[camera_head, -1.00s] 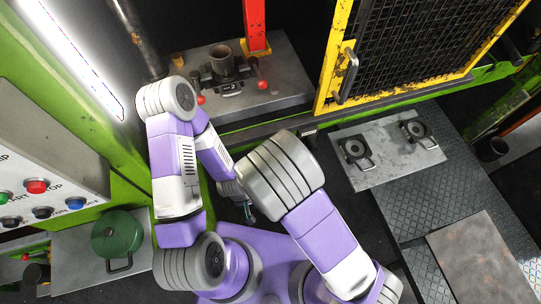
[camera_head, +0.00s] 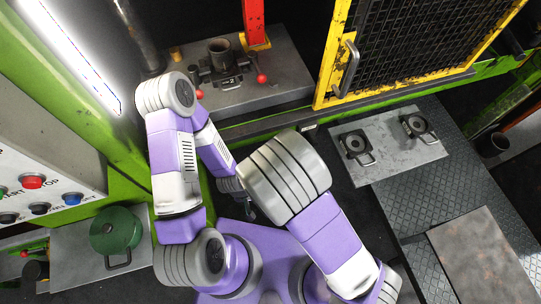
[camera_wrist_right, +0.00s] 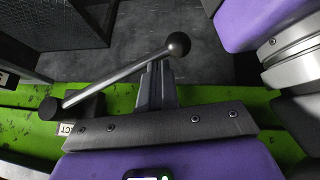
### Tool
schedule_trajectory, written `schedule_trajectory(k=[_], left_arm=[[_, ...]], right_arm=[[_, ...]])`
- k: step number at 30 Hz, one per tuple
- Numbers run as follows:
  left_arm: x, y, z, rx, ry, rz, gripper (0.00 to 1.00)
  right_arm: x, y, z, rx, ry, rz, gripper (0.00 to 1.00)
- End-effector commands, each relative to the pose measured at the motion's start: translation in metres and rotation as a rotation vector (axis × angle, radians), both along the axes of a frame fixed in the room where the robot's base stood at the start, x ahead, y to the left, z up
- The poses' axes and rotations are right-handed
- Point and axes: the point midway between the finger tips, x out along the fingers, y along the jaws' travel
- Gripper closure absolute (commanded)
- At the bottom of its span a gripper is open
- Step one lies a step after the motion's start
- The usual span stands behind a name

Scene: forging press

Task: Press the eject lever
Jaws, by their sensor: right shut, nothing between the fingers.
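The eject lever (camera_wrist_right: 115,77) shows in the right wrist view as a grey bar slanting up to the right, with a dark ball knob (camera_wrist_right: 178,44) at its end. Its pivot is at the left, by a label partly covered that reads "CT". My right gripper (camera_wrist_right: 158,68) is shut and empty; its fingertips are at the bar near the knob. I cannot tell whether they touch it. The right gripper is hidden behind my arm in the head view. My left gripper (camera_head: 249,210) is small and partly hidden there; its finger opening is unclear.
A green beam (camera_wrist_right: 118,98) runs behind the lever. In the head view, a yellow mesh guard (camera_head: 330,75) and a die (camera_head: 222,55) on the press bed stand ahead. A button panel (camera_head: 40,185) is at left, a plate with two round tools (camera_head: 385,170) at right.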

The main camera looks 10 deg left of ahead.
Motion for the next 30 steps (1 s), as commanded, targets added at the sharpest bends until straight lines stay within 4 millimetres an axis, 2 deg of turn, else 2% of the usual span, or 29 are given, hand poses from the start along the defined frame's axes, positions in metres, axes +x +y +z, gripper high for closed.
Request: schedule_trajectory(k=[3,10,30], left_arm=[[0.000,0.000,0.006,0.000,0.000,0.000,1.00],[0.000,0.000,0.012,0.000,0.000,0.000,1.00],[0.000,0.000,0.013,0.000,0.000,0.000,1.00]], right_arm=[[-0.012,0.000,0.023,0.008,-0.010,0.005,1.00],[-0.028,-0.003,0.049,0.013,-0.018,0.006,1.00],[-0.030,-0.003,0.053,0.016,-0.022,0.006,1.00]])
